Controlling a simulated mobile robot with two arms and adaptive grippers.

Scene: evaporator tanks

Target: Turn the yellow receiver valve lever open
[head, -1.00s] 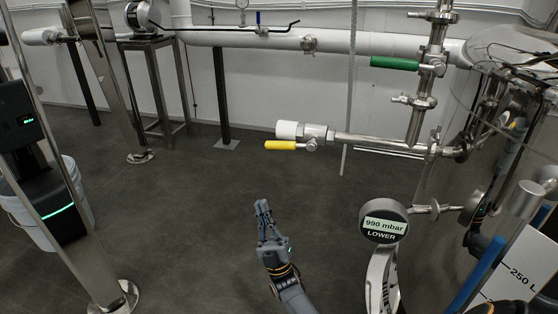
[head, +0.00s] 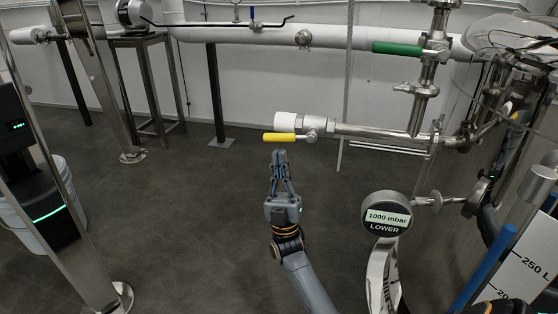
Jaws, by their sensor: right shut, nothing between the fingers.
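The yellow receiver valve lever (head: 281,137) lies level along the steel pipe, just below the white-capped pipe end (head: 286,122). It points left from its valve body (head: 312,130). My right gripper (head: 279,154) is shut and empty. Its fingertips point up toward the lever and show just below it in the picture; I cannot tell whether they touch it.
A round gauge (head: 387,214) reading 1000 mbar, LOWER, stands to the right of my arm. A green-handled valve (head: 397,48) sits on the upright pipe above. A white bucket (head: 62,200) stands at left. The dark floor (head: 190,215) between is clear.

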